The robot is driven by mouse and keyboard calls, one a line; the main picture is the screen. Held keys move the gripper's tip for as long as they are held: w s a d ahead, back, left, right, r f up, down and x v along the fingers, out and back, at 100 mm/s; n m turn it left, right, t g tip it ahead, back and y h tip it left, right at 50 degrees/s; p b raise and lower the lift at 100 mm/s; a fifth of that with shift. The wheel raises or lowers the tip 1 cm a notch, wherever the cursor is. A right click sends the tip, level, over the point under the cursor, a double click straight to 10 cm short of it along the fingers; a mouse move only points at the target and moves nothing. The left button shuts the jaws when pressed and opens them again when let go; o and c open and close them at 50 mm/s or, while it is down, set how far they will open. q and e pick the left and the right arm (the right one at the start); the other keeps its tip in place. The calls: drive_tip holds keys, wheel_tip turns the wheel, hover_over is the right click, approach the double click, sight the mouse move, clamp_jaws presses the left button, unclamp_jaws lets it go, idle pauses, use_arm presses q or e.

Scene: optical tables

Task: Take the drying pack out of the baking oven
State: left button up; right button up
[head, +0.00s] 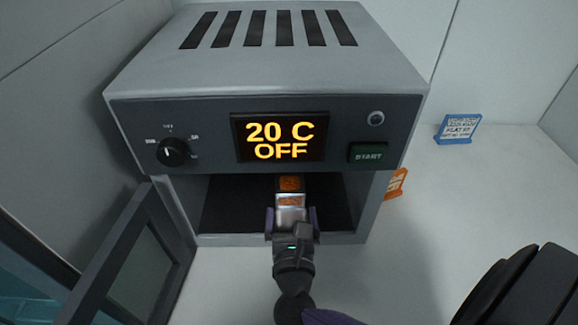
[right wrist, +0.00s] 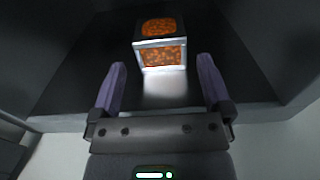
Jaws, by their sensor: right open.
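The baking oven (head: 262,75) is a grey box with a dark front panel, and its display reads 20 C OFF. Its door (head: 140,262) hangs open to the left. The drying pack (head: 290,190), a small block with orange-brown windows in a pale frame, stands inside on the dark oven floor. In the right wrist view the pack (right wrist: 160,50) is just beyond the fingertips, roughly centred between them. My right gripper (head: 291,212) is open at the oven mouth, its two purple fingers apart with nothing between them. My left gripper is not in view.
A blue sign (head: 458,128) stands on the pale surface right of the oven. An orange sign (head: 396,184) is partly hidden beside the oven's right side. The oven's side walls and the open door bound the room around my right arm.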

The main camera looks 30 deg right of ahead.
sight(290, 180)
drive_tip(key=b+x, duration=0.1)
drive_tip(key=x, duration=0.8)
drive_tip(key=shift+w, duration=0.25)
drive_tip(key=shift+r, duration=0.1)
drive_tip(key=c, duration=1)
